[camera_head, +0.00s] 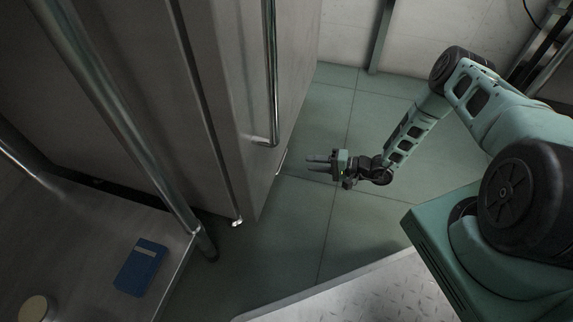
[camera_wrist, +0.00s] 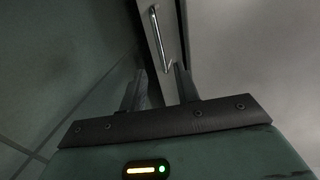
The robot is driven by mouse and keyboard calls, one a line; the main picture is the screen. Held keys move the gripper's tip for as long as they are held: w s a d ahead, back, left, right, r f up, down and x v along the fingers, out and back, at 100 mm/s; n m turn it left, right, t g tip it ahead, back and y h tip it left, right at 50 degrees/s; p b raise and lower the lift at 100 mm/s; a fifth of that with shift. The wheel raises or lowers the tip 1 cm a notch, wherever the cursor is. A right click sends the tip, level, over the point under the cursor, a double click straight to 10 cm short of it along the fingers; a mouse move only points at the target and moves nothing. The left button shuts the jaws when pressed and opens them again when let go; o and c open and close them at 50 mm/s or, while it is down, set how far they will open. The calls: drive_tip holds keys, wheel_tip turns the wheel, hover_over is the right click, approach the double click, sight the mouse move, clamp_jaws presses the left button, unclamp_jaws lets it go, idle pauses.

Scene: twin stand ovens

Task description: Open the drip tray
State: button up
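The drip tray's front looks to be the narrow pale strip (camera_wrist: 172,22) low on the oven in the wrist view. A metal bar handle (camera_wrist: 158,40) is fixed along it, just beyond my fingertips. In the head view, only a small bright metal edge (camera_head: 282,158) shows at the oven's lower front, probably this handle; the strip is hidden from above. My gripper (camera_head: 312,162) is low over the floor, fingers pointing left at the oven. Its two fingers (camera_wrist: 159,85) are apart with nothing between them. It appears short of the handle, not touching.
The oven door (camera_head: 240,90) with a long vertical handle (camera_head: 271,75) rises beside my gripper. At lower left, a metal table (camera_head: 95,245) holds a blue book-like item (camera_head: 140,267) and a round tan item (camera_head: 33,308). The tiled floor (camera_head: 310,225) around my gripper is clear.

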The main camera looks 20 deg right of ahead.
drive_tip(key=b+x, duration=0.4)
drive_tip(key=x, duration=0.6)
clamp_jaws()
